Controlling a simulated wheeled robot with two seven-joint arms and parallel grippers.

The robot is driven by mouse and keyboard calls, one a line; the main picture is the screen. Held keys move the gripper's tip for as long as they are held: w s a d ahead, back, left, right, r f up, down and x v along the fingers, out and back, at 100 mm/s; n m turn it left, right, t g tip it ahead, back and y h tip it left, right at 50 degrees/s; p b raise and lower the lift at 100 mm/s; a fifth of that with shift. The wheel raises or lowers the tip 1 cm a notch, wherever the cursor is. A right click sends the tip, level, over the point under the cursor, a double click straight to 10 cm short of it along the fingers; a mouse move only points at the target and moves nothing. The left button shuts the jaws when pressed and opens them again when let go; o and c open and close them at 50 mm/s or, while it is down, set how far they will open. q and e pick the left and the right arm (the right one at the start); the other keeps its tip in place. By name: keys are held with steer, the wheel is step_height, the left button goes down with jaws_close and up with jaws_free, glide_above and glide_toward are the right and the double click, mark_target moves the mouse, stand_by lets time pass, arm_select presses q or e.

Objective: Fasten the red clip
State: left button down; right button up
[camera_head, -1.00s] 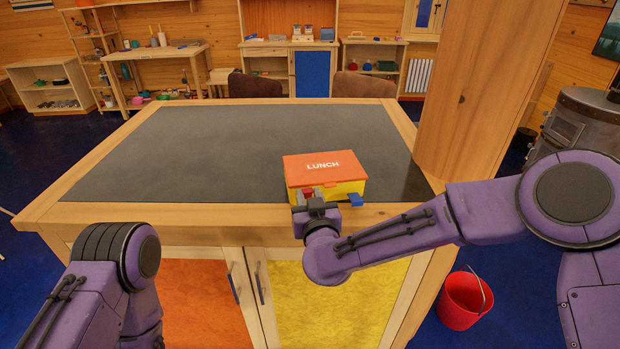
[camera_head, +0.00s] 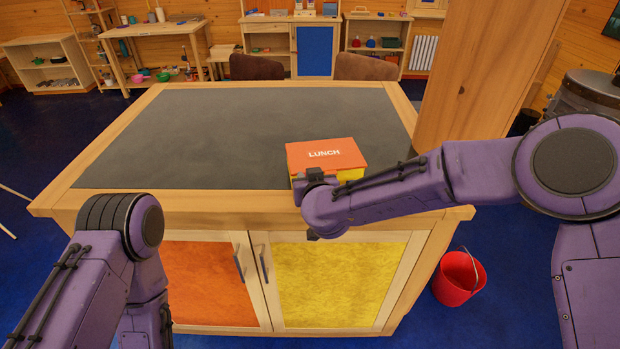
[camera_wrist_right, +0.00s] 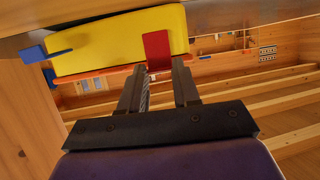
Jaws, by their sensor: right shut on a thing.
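The lunch box has an orange lid marked LUNCH (camera_head: 326,154) and a yellow body, and stands near the table's front edge. In the right wrist view its yellow body (camera_wrist_right: 115,38) appears upside down. The red clip (camera_wrist_right: 157,48) lies along the yellow front there, across the lid's edge. My right gripper (camera_wrist_right: 158,70) has its fingertips on either side of the red clip's lid end. In the head view my right gripper (camera_head: 314,177) is at the box's front left, and the arm hides the clip. My left arm is at the lower left; its gripper is out of frame.
The dark table top (camera_head: 220,135) is otherwise bare. A wooden post (camera_head: 475,75) rises at the table's right. A red bucket (camera_head: 457,278) stands on the floor at right.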

steer(key=o, duration=1.1)
steer(key=shift+f, duration=0.1)
steer(key=shift+c, duration=0.2)
steer(key=b+v, duration=0.3)
steer(key=v, duration=0.7)
steer(key=shift+s, duration=0.15)
